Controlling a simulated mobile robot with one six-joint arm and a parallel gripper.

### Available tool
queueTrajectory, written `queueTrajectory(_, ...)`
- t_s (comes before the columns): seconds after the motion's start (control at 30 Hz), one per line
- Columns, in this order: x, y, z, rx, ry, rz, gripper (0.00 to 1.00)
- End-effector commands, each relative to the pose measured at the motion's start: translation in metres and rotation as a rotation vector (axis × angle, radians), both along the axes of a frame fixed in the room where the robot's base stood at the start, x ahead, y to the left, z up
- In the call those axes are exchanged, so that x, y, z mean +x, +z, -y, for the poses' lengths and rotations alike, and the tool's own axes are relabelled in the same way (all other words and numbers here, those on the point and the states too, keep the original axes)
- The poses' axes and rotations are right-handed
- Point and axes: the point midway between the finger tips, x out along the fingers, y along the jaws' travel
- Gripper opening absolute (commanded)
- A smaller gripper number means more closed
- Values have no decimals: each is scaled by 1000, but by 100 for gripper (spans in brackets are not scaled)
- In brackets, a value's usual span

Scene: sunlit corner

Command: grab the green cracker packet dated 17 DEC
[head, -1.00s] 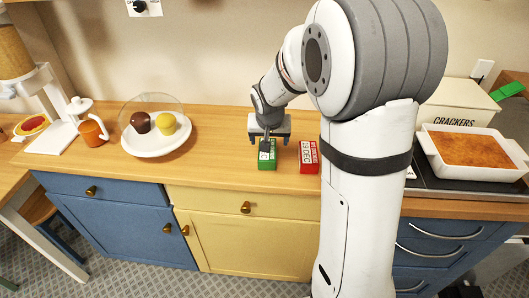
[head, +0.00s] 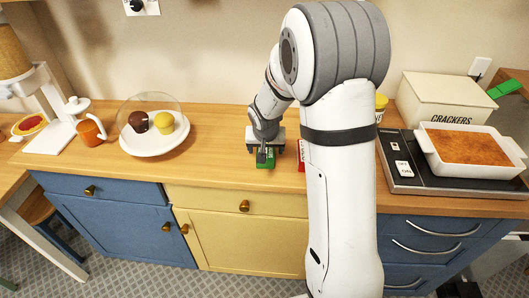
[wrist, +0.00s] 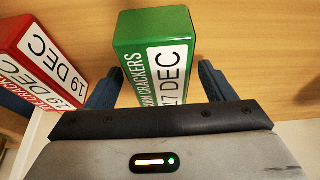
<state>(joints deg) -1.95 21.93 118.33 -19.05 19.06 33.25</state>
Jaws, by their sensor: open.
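The green cracker packet (wrist: 155,28) stands on the wooden counter, its white label reading 17 DEC in the wrist view. In the head view the green packet (head: 265,163) is partly hidden under my gripper (head: 265,152). In the wrist view my gripper (wrist: 155,85) is open, with one blue-grey finger on each side of the packet. I cannot tell whether either finger touches it. A red cracker packet (wrist: 40,65) dated 19 DEC stands to its left in the wrist view; in the head view this red packet (head: 301,155) shows partly behind my arm.
A glass-domed plate (head: 155,143) with two muffins stands left on the counter (head: 215,165), beside an orange mug (head: 91,133). A box marked CRACKERS (head: 445,98) and a white baking dish (head: 490,168) are at the right. The counter between plate and packets is clear.

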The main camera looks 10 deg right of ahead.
Motion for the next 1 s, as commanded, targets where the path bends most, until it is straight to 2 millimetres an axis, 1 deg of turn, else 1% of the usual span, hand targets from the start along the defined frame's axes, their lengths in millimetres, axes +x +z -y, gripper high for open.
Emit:
queueTrajectory(0.83, 0, -4, -1, 0, 2, 0, 76)
queueTrajectory(0.87, 0, -4, -1, 0, 2, 0, 75)
queueTrajectory(1.0, 0, -4, -1, 0, 2, 0, 63)
